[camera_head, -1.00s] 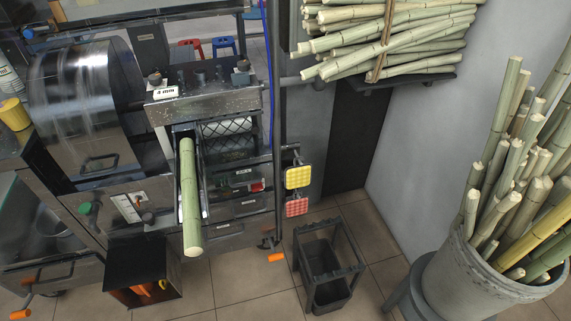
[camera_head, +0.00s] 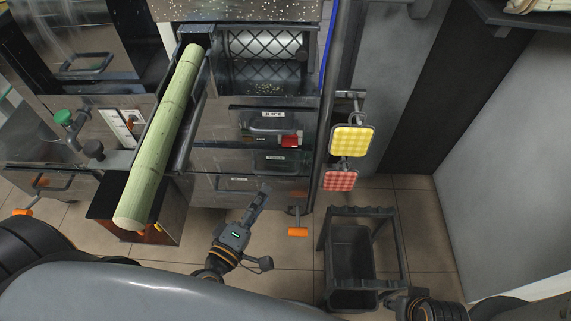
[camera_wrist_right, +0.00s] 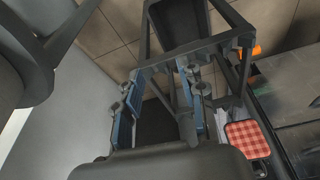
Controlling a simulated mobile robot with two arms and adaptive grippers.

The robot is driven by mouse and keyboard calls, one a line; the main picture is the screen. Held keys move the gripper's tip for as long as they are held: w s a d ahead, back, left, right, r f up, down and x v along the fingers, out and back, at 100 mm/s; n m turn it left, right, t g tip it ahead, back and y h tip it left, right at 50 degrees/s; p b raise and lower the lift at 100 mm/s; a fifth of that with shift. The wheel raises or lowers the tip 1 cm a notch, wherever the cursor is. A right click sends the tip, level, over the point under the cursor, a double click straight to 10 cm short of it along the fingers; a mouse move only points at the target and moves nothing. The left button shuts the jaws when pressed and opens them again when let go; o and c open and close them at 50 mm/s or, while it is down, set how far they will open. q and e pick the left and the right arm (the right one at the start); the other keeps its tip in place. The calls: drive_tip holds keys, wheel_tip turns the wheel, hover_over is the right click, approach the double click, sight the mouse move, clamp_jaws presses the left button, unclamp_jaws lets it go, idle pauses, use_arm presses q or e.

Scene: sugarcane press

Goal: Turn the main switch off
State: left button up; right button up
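Two parts of the press could be the main switch, and I cannot tell which is meant: a small red part (camera_head: 290,140) on its front panel, and a white switch plate (camera_head: 122,126) further left. My left gripper (camera_head: 261,194) points up at the press's lower drawers, below the red part and apart from it. Its fingers show edge-on, so its opening cannot be read. My right gripper (camera_wrist_right: 160,92) is open and empty in the right wrist view, its blue-padded fingers apart over the floor. In the head view it is mostly hidden at the bottom right.
A cane stalk (camera_head: 160,145) sticks out of the press toward me, left of my left gripper. A yellow pad (camera_head: 352,140) and a red pad (camera_head: 340,180) hang at the press's right side. A dark bin (camera_head: 351,268) stands on the floor; orange handles jut low.

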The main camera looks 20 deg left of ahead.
sight(288, 146)
use_arm(q)
drive_tip(key=w+r+n, duration=0.1)
drive_tip(key=w, duration=0.3)
drive_tip(key=w+d+r+n, duration=0.1)
drive_tip(key=w, duration=0.4)
drive_tip(key=w+r+y, duration=0.1)
drive_tip(key=w, duration=0.3)
drive_tip(key=shift+w+d+n+t, duration=0.2)
drive_tip(key=shift+d+n+t, duration=0.05)
drive_tip(key=shift+n+t, duration=0.15)
use_arm(e)
drive_tip(key=shift+w+f, duration=0.1)
drive_tip(key=shift+f, duration=0.45)
use_arm(q)
clamp_jaws()
